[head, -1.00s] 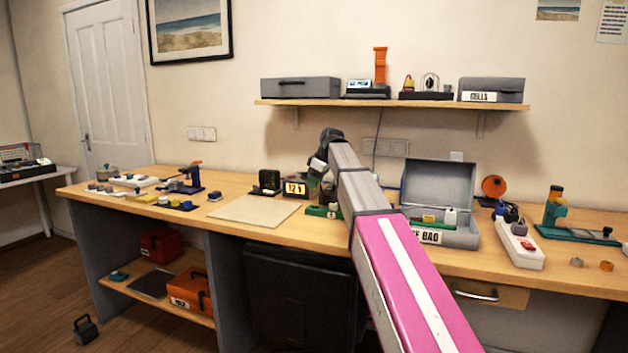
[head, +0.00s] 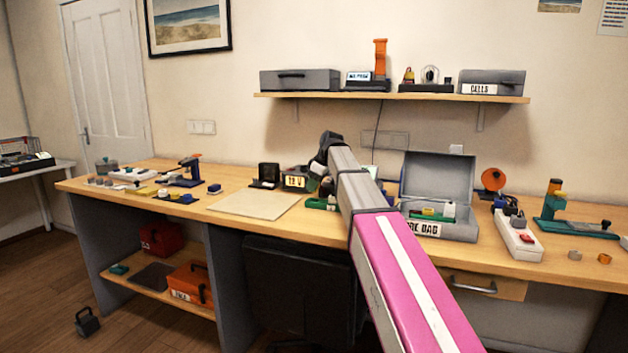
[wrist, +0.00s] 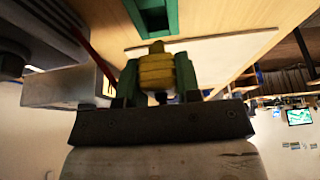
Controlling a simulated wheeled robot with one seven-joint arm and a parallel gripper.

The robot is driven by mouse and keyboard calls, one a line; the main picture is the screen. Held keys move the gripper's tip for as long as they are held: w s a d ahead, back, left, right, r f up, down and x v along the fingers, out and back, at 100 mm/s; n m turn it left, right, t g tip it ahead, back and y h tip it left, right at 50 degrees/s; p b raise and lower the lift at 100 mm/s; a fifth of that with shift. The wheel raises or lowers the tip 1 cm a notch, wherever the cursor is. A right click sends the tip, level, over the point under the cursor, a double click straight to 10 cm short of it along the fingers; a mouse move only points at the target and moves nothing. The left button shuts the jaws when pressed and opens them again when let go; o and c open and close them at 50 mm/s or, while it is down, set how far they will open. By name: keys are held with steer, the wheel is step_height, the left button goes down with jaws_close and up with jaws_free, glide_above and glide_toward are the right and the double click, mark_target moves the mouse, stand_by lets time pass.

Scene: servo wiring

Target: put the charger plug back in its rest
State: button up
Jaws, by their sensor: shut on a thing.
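In the wrist view a yellow ribbed plug (wrist: 157,72) sits between the two green fingers of my gripper (wrist: 158,78). My gripper is shut on it, and its narrow end points away from the wrist. A green block with a dark slot (wrist: 153,14), perhaps the rest, lies beyond the plug, apart from it. In the head view a low green holder (head: 320,203) stands on the bench near my arm's end, probably the same block. My gripper and the plug are mostly hidden behind my arm there.
An open grey case (head: 437,180) stands to the right of my arm, and a 12 V box (head: 294,182) to its left. A pale mat (head: 254,204) lies clear on the bench (head: 228,178). A white power strip (head: 518,240) lies further right.

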steer(key=shift+f, duration=1)
steer(key=shift+f, duration=0.9)
stand_by(0.7)
steer(key=o, duration=1)
steer(key=shift+v, duration=5.45)
